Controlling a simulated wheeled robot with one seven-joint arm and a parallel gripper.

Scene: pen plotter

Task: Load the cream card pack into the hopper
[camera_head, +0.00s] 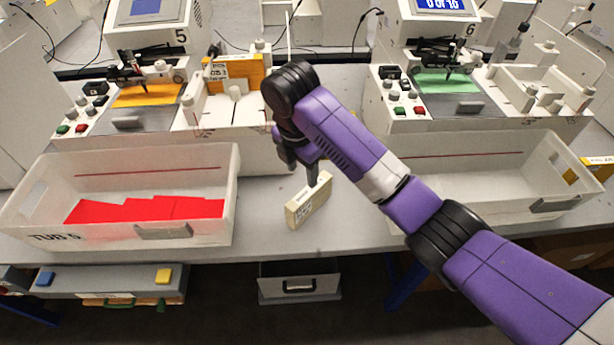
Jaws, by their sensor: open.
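The cream card pack (302,212) stands on edge on the grey bench between the two tubs. My gripper (312,182) points down at the top of the pack, with a dark finger at its upper edge. The jaws are open; the arm hides part of them, and I cannot tell whether they touch the pack. The hopper of plotter 6 (535,97), a white walled tray at the right, shows no pack in it. The hopper at plotter 5 (218,108) has an orange pack (236,72) standing at its back.
A white tub (60,238) with red cards (150,208) is left of the pack. Another tub (540,205), partly behind my arm, looks empty. Plotter 5 holds an orange card (147,95), plotter 6 a green one (448,83). A yellow pack (600,168) lies at far right.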

